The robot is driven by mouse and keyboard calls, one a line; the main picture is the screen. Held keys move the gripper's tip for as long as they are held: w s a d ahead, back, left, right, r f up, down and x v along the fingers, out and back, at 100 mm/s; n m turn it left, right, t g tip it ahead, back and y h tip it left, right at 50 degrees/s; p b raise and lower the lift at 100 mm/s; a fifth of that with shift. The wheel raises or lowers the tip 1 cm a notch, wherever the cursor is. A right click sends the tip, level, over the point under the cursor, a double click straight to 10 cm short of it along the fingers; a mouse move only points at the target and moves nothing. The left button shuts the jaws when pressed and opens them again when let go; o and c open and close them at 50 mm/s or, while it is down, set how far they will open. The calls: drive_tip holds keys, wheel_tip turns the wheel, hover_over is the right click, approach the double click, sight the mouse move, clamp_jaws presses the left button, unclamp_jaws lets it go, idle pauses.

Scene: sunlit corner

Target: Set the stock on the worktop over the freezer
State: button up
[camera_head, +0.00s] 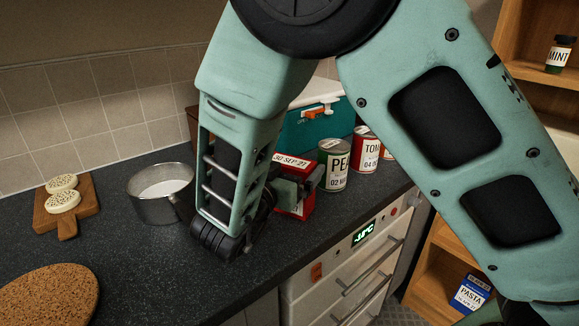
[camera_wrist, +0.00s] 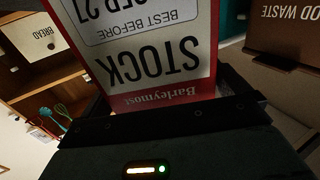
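The stock (camera_head: 297,206) is a red box with a white label, at the front part of the dark worktop (camera_head: 268,250) over the white freezer (camera_head: 345,272) with the lit display. My gripper (camera_head: 300,184) is around the box at its upper part. In the wrist view the stock (camera_wrist: 150,50) fills the space between the two dark fingers of my gripper (camera_wrist: 160,100), which appear to touch its sides. The label reads STOCK, upside down in that view. My arm hides part of the box, and I cannot tell whether its base touches the worktop.
A pea can (camera_head: 335,166) and a tomato can (camera_head: 366,150) stand close to the right of the stock. A teal box (camera_head: 300,132) is behind. A metal pot (camera_head: 160,195), a wooden board (camera_head: 66,212) and a round cork mat (camera_head: 50,297) lie left. Open worktop shows in front.

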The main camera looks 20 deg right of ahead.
drive_tip(key=v, duration=0.7)
drive_tip(key=shift+s+a+b, duration=0.15)
drive_tip(key=shift+a+b, duration=0.05)
drive_tip(key=shift+b, duration=0.2)
